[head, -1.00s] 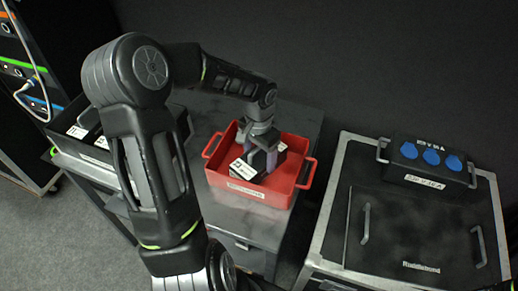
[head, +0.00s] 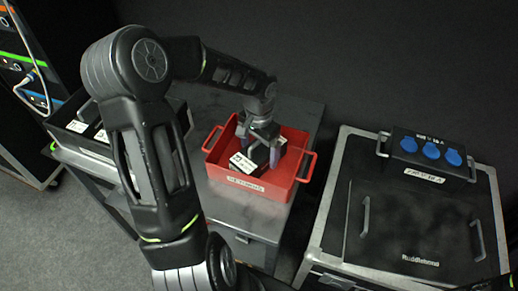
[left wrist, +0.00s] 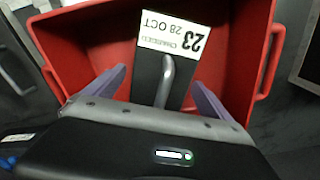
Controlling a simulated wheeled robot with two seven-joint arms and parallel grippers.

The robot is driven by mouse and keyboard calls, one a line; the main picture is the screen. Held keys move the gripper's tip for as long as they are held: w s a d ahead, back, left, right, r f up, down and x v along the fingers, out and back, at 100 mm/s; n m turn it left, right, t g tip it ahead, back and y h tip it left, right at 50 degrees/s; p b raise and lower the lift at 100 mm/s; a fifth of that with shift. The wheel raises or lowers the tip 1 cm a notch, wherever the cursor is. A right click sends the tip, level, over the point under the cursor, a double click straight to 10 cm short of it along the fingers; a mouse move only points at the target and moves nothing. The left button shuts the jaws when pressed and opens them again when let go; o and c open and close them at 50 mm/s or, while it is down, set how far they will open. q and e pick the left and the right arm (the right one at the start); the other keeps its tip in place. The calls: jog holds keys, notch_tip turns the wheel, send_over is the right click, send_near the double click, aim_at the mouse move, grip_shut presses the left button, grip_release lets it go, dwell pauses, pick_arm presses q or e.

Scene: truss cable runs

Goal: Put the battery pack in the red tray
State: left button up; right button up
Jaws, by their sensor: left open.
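The red tray (head: 254,187) stands on a dark cart top in the head view, and its red wall (left wrist: 75,50) fills much of the left wrist view. The battery pack (head: 245,163) is inside the tray, a dark block with a white label. In the left wrist view the battery pack (left wrist: 177,17) shows its label reading "23 28 OCT" and a grey handle. My left gripper (head: 260,148) is over the tray at the pack. Its fingers are open, one on each side of the handle, apart from it. My right gripper is not in view.
A black bin (head: 68,140) with more white-labelled packs sits left of the tray. A black flight case (head: 405,225) stands at right, carrying a power box (head: 430,156) with blue sockets. A rack with cables (head: 30,60) is at far left.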

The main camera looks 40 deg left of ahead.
pick_arm(q)
notch_tip(320, 180, up, 12)
jog(key=shift+r+b, duration=0.1)
jog(key=shift+b, duration=0.4)
dwell(0.5)
